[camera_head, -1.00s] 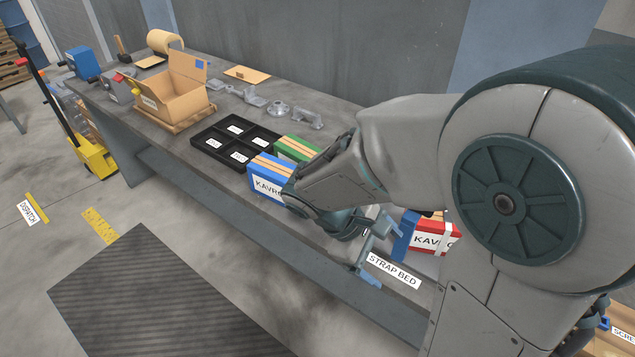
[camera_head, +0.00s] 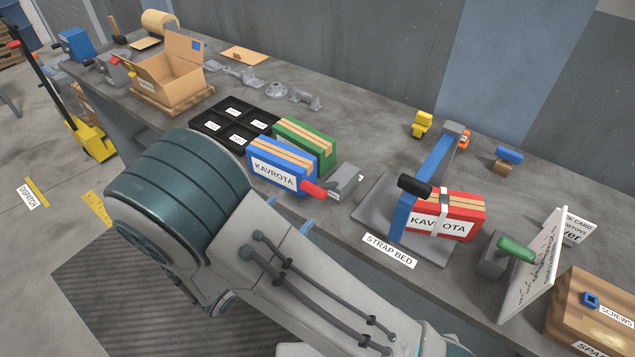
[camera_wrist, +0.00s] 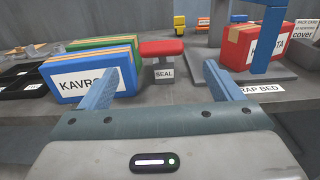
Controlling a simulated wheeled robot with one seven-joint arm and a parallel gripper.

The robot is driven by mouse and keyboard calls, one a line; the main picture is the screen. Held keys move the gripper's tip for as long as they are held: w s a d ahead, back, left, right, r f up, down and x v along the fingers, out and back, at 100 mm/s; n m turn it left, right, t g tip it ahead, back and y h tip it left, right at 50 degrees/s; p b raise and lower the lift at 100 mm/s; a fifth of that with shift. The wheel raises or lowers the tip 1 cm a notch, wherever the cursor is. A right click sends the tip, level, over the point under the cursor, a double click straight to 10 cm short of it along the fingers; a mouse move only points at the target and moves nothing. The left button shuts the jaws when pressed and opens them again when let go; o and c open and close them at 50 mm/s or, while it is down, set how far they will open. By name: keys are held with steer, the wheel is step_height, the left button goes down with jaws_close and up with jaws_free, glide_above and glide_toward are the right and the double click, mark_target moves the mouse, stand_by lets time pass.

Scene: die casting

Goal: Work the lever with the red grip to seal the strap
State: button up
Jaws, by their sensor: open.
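The lever with the red grip (camera_head: 313,190) stands on a grey block (camera_head: 345,180) at the bench's front, right of the blue KAVROTA box. In the wrist view its red grip (camera_wrist: 162,47) sits above a SEAL label (camera_wrist: 164,73), straight ahead between my fingers. My gripper (camera_wrist: 160,70) is open and empty, apart from the lever; its blue fingertips (camera_head: 288,213) show short of the bench edge in the head view. A white strap (camera_head: 443,213) runs around the red KAVROTA box (camera_head: 466,216) on the strap bed (camera_head: 368,212).
The blue box (camera_head: 275,172) and green box (camera_head: 310,143) stand left of the lever. A blue arm with a black grip (camera_head: 414,187) rises at the strap bed. A green-gripped lever (camera_head: 515,249) and a white card stand farther right.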

mark_target(318, 186)
steer(key=p+x, duration=0.1)
steer(key=x, duration=1.1)
steer(key=shift+p, duration=0.35)
